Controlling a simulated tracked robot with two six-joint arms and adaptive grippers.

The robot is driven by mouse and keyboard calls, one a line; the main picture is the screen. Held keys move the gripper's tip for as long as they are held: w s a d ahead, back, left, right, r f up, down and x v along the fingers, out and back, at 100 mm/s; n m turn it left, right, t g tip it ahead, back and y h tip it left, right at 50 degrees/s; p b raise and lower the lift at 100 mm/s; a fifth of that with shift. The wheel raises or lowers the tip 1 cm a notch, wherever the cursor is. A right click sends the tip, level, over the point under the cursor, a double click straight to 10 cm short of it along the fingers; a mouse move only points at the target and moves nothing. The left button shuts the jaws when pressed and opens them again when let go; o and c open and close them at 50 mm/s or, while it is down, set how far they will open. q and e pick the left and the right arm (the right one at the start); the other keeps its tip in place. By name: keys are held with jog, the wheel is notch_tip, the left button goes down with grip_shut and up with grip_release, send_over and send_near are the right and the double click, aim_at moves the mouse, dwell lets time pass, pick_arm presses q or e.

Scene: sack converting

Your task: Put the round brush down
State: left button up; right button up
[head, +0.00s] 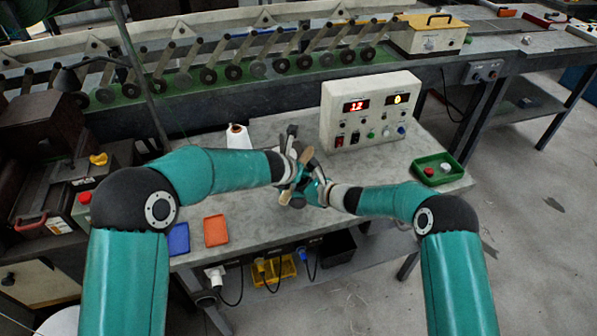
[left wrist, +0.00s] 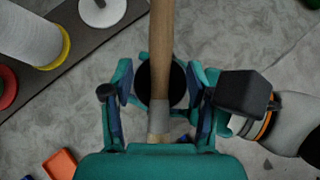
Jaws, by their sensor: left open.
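The round brush shows its long wooden handle (left wrist: 160,50) and a pale metal collar (left wrist: 160,126) in the left wrist view. Its handle also shows in the head view (head: 308,156), above the table. My left gripper (left wrist: 158,98) is open, with a finger on each side of the brush and gaps beside the handle. My right gripper (head: 318,190) is close against the left one; its fingertips are hidden, so I cannot tell its state. The bristles are not clearly seen. A dark round shape (left wrist: 176,88) lies behind the handle.
A grey table (head: 265,205) lies below. On it stand a white thread cone (head: 238,137), a control box (head: 368,110), a green tray (head: 438,180), an orange tray (head: 216,240) and a blue tray (head: 178,240). The front middle of the table is clear.

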pick_arm(q)
grip_shut()
jog(key=shift+r, duration=0.2)
jog(key=shift+r, duration=0.65)
jog(key=s+a, duration=0.3)
jog(key=s, duration=0.5)
jog(key=s+a, duration=0.3)
jog(key=s, duration=0.6)
jog(key=shift+a, duration=0.15)
